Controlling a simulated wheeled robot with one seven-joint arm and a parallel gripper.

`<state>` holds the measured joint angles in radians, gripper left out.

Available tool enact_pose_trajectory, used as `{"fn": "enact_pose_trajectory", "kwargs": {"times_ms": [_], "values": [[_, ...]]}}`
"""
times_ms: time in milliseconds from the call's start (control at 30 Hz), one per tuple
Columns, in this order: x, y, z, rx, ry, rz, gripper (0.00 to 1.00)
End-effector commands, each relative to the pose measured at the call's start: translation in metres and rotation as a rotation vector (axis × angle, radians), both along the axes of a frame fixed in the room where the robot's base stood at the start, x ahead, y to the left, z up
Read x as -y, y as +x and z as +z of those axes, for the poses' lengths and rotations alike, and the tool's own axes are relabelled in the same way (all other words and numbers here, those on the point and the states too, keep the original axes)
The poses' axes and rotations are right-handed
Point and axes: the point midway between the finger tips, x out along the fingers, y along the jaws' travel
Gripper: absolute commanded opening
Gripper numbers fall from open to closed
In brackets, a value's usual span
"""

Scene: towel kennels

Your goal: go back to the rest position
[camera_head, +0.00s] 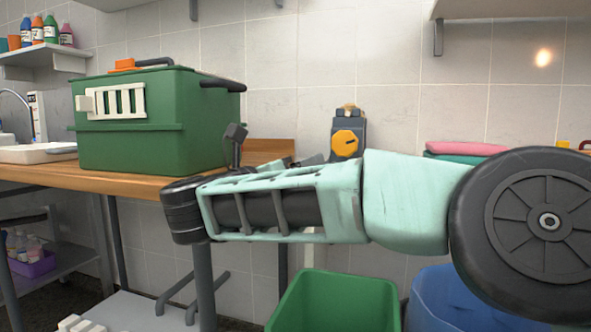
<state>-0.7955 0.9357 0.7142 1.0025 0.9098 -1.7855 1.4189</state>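My arm reaches across the view from the right edge toward the left. It has a large black round joint, pale green links and a black cylindrical joint at its left end, in front of the wooden counter's edge. I cannot make out my gripper or its fingers. Small dark parts stick up behind the arm, and I cannot tell what they belong to. Whether my gripper holds anything does not show.
A green kennel (150,151) with a white barred door (117,103) stands on the wooden counter (130,184). Pink and teal towels (466,149) lie behind my arm. A green bin (335,302) and a blue bin (437,305) stand below. Shelves (45,58) hang above.

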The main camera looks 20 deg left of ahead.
Motion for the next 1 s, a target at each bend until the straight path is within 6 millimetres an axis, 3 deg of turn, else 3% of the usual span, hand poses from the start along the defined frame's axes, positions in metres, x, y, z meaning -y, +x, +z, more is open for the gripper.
{"fn": "enact_pose_trajectory", "kwargs": {"times_ms": [167, 267, 433, 567, 667, 767, 867, 1000], "values": [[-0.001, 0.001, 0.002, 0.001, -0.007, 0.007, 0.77], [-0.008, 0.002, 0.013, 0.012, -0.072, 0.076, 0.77], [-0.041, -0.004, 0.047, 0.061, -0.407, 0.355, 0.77], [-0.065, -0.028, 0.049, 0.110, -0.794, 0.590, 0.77], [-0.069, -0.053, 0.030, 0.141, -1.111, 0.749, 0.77], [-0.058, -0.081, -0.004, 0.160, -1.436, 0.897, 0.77], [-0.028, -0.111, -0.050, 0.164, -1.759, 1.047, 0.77], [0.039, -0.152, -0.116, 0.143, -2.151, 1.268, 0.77]]}}
